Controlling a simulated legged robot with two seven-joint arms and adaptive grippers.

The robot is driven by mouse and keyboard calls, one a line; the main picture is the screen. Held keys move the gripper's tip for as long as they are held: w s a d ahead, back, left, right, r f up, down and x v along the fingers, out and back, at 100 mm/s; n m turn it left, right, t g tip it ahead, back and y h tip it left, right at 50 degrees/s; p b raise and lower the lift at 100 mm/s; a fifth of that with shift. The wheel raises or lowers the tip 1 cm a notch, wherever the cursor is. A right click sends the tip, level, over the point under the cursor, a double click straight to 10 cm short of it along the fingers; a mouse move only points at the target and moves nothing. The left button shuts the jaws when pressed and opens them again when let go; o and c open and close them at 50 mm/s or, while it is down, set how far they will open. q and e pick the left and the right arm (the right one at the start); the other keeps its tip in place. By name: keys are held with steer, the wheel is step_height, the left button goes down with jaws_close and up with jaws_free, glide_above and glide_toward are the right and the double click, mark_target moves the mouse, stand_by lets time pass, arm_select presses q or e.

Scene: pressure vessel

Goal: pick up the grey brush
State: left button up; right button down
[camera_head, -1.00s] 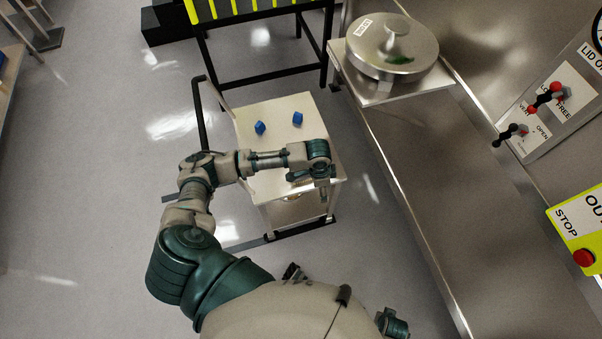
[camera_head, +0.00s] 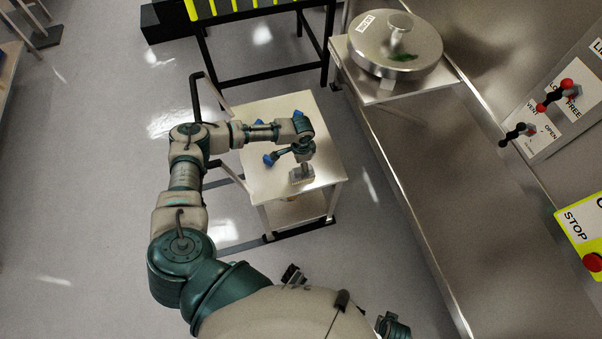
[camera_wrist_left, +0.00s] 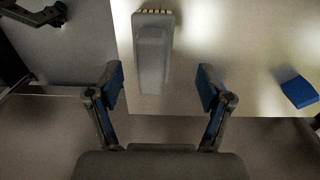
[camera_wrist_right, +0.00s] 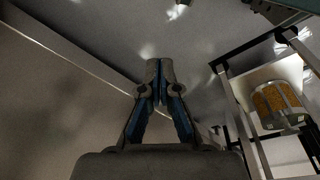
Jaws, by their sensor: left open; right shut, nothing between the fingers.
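My left gripper (camera_wrist_left: 162,90) is open and empty. Its fingers stand apart on either side of the brush's line, with the brush's near end just ahead between them. I cannot tell the height gap. My right gripper (camera_wrist_right: 158,75) is shut and empty, away from the brush, over the floor.
A blue block (camera_wrist_left: 298,91) lies on the cart top, right of the brush. A container with orange-brown contents (camera_wrist_right: 278,103) shows in the right wrist view. A steel vessel lid (camera_head: 396,45) rests on a side shelf. The steel wall and valve panel are at right.

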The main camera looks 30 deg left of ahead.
arm_select(q)
steer(key=shift+d+f, duration=0.5)
steer(key=shift+f, duration=0.05)
steer(key=f, duration=0.1)
steer(key=f+b, duration=0.1)
steer(key=f, duration=0.1)
steer(key=shift+s+d+f, duration=0.25)
steer(key=shift+f, duration=0.05)
steer(key=shift+a+f, duration=0.15)
steer(key=shift+f, duration=0.1)
steer(key=shift+a+f, duration=0.1)
steer(key=shift+a, duration=0.4)
steer(key=shift+c, duration=0.7)
steer(key=c, duration=0.8)
steer(key=shift+d, duration=0.3)
steer(key=c, duration=0.4)
steer(key=shift+d, duration=0.2)
steer(key=shift+r, duration=0.25)
arm_select(e)
steer(key=r, duration=0.2)
steer(key=d+r, duration=0.1)
steer(key=shift+w+r, duration=0.35)
